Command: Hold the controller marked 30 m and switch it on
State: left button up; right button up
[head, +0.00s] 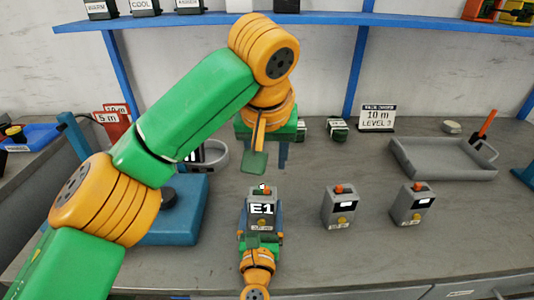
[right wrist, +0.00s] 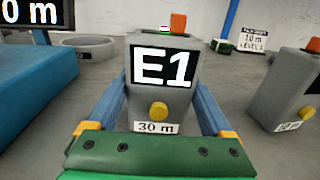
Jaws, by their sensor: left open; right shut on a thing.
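The grey controller (head: 262,222) stands on the bench, its label reading 30 m in the right wrist view (right wrist: 158,128). Its black display shows E1 in white. It has a yellow round button (right wrist: 158,111) below the display and an orange part (right wrist: 178,23) on top, beside a small green and pink mark. My right gripper (head: 261,215) is shut on the controller, one blue finger along each side. My left gripper (head: 267,160) is open, pointing down above and behind the controller, apart from it and partly hidden by its own wrist.
Two similar grey controllers (head: 340,207) (head: 409,205) stand to the right, labels too small to read. A blue block (head: 178,222) is at left, partly behind my left arm.

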jog(key=o, duration=1.1)
jog(key=shift+s, duration=0.1)
